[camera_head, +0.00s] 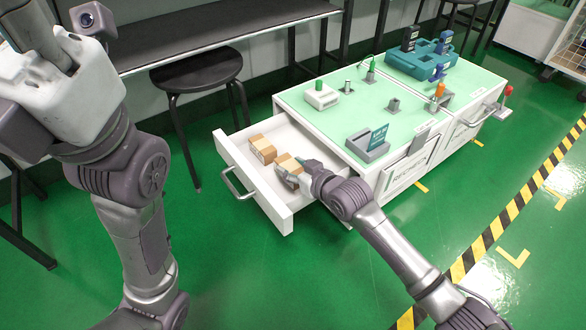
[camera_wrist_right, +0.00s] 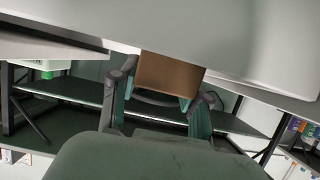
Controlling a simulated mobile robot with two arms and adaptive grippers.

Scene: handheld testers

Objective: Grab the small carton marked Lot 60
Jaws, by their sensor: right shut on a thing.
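Two small brown cartons are in the open white drawer (camera_head: 237,160) in the head view. The farther carton (camera_head: 262,148) stands free, with a pale label on its side. The nearer carton (camera_head: 286,161) is at my right gripper (camera_head: 297,172), which is shut on it. In the right wrist view, the brown carton (camera_wrist_right: 170,73) sits between the two fingers of the right gripper (camera_wrist_right: 158,92). I cannot read the lot markings on either carton. Whether the held carton touches the drawer floor is unclear. My left arm is raised at the left; its fingertips are outside the view.
The drawer's front with its handle (camera_head: 238,186) and its side walls surround the cartons. The green-topped cabinet (camera_head: 340,120) carries several devices and a grey holder (camera_head: 368,144). A black stool (camera_head: 197,70) stands behind the drawer.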

